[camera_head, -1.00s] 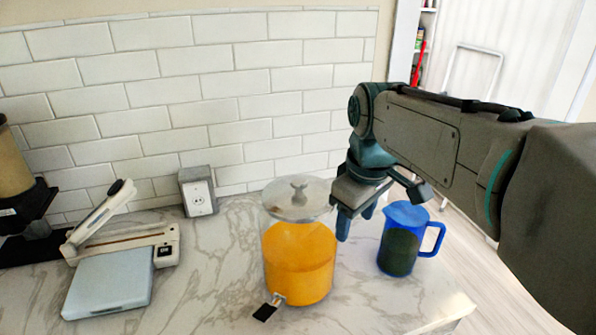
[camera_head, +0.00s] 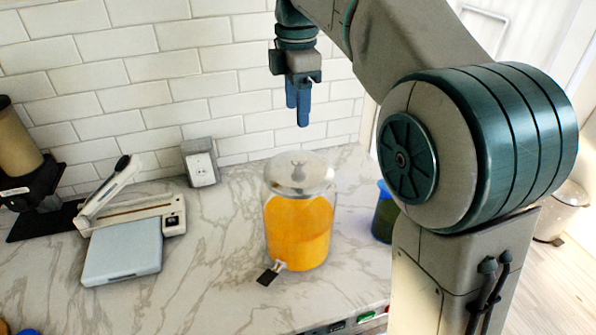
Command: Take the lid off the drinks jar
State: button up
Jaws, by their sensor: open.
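The drinks jar (camera_head: 298,232) is a clear container of orange drink standing upright on the marble counter. A small tap with a dark handle sits low on its front.
A flat scale-like device (camera_head: 125,250) and a dark appliance (camera_head: 30,180) are at left. An outlet box (camera_head: 200,163) stands against the tiled wall.

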send_over(299, 157)
jog(key=f, duration=0.5)
jog(key=shift+w+a+f, duration=0.15)
jog(key=shift+a+f, duration=0.05)
jog(key=f, duration=0.2)
jog(key=f+p, duration=0.1)
jog(key=f, duration=0.1)
jog(key=shift+s+d+f, duration=0.1)
jog(key=shift+s+d, duration=0.05)
jog(key=shift+s, duration=0.1)
jog(key=shift+f, duration=0.55)
grip_shut()
